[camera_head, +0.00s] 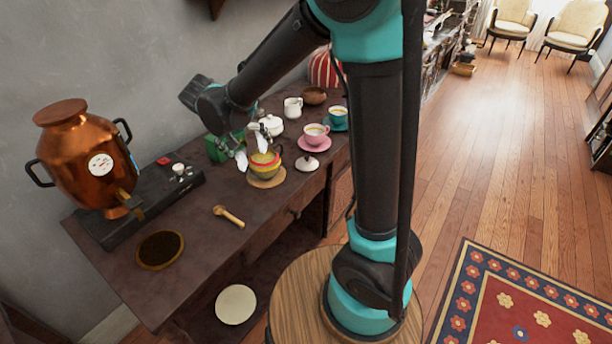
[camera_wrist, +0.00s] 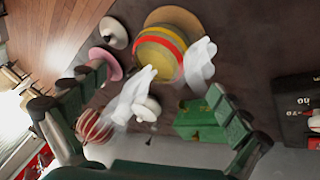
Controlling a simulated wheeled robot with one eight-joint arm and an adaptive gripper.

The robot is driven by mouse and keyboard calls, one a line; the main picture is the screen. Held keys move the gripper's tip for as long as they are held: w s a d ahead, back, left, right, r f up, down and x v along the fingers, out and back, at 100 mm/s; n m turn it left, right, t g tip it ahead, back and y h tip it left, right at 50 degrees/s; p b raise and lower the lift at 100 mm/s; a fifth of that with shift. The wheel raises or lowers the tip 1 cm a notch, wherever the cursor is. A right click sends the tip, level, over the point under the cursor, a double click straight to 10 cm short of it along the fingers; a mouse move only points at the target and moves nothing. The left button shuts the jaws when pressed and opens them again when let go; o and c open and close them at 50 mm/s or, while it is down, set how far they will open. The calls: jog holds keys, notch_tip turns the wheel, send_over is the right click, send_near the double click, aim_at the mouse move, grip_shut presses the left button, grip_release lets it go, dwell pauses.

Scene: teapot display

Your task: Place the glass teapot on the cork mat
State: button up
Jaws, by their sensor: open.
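A rounded pot with yellow, red and green bands (camera_head: 264,167) stands on a tan round cork-like mat (camera_head: 279,180) on the dark table. It also shows in the wrist view (camera_wrist: 152,54), with the mat (camera_wrist: 176,16) beyond it. I cannot tell whether this pot is the glass teapot; no clearly clear-glass pot shows. My gripper (camera_head: 252,151) is open, with its white fingertips apart close to the pot. In the wrist view the fingertips (camera_wrist: 165,82) are spread and nothing shows between them as held. Whether they touch the pot is unclear.
A dark disc with a tan rim (camera_head: 160,249) lies front left. A copper urn (camera_head: 88,160), wooden scoop (camera_head: 230,216), white lid (camera_head: 307,163), pink cup (camera_head: 315,134), teal cup (camera_head: 337,116), white pot (camera_head: 271,125) and green box (camera_wrist: 200,120) surround it. Bare tabletop lies left of the scoop.

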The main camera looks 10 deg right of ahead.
jog(key=s+d+f+g+y, duration=0.1)
jog(key=s+d, duration=0.2)
jog(key=d, duration=0.4)
jog(key=s+d+f+y, duration=0.1)
jog(key=s+d, duration=0.2)
jog(key=d, duration=0.4)
jog(key=s+d+f+t+y, duration=0.1)
jog(key=s+d+f+y, duration=0.1)
jog(key=s+d+f, duration=0.3)
jog(key=s+d, duration=0.3)
jog(key=s, duration=0.3)
jog(key=shift+d+n, duration=0.3)
jog(key=shift+d, duration=0.1)
